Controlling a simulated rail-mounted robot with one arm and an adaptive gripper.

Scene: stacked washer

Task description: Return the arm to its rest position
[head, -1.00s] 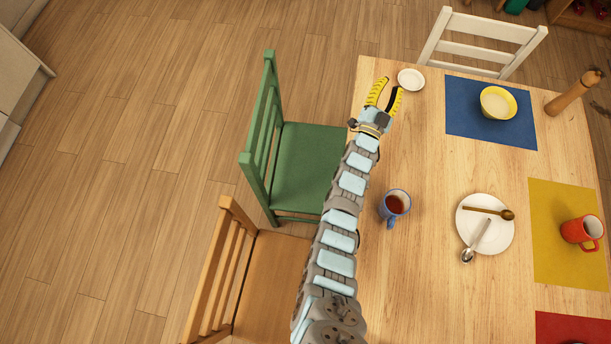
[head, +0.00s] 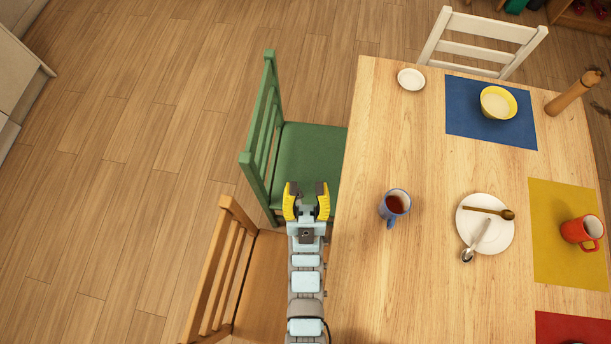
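My gripper (head: 306,192) shows in the head view in front of the green chair's seat, left of the table's edge. Its two yellow-and-black fingers stand apart, with nothing between them. My arm runs straight down from it to the bottom of the picture, in front of the orange wooden chair.
The wooden table (head: 365,290) fills the right side. On it are a blue mug (head: 389,211), a white plate (head: 468,224) with cutlery, a small white saucer (head: 411,79) and a yellow bowl (head: 498,103). A green chair (head: 305,150) and an orange chair (head: 262,285) stand at its left.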

